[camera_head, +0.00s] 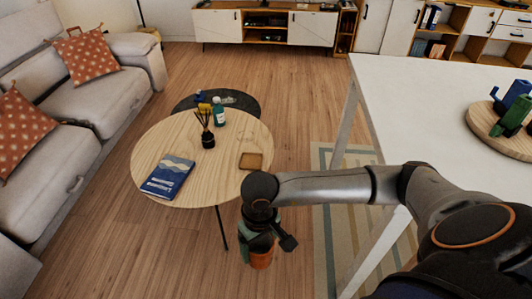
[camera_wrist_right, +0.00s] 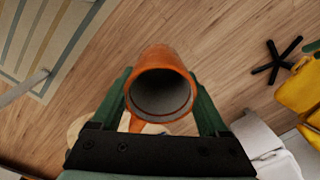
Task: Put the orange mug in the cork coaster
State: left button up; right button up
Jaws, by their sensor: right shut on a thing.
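The orange mug (camera_head: 262,259) is in my right gripper (camera_head: 262,248), in the air over the floor, below and to the right of the round wooden table in the head view. In the right wrist view the mug (camera_wrist_right: 160,62) sits between the two green fingers, its open mouth toward the camera and the inside looking empty. The right gripper is shut on it. The cork coaster (camera_head: 251,161), a small brown square, lies on the table's right side with nothing on it. The mug is apart from it. My left gripper is not in view.
A lower dark round table (camera_head: 243,101) stands behind. A white table (camera_head: 420,105) is at the right, a sofa (camera_head: 105,95) at the left.

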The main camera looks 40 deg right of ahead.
aim_at(246, 162)
jog(key=i+z, duration=0.75)
jog(key=i, duration=0.2)
jog(key=i+l+u, duration=0.1)
jog(key=i, duration=0.65)
jog(key=u, duration=0.3)
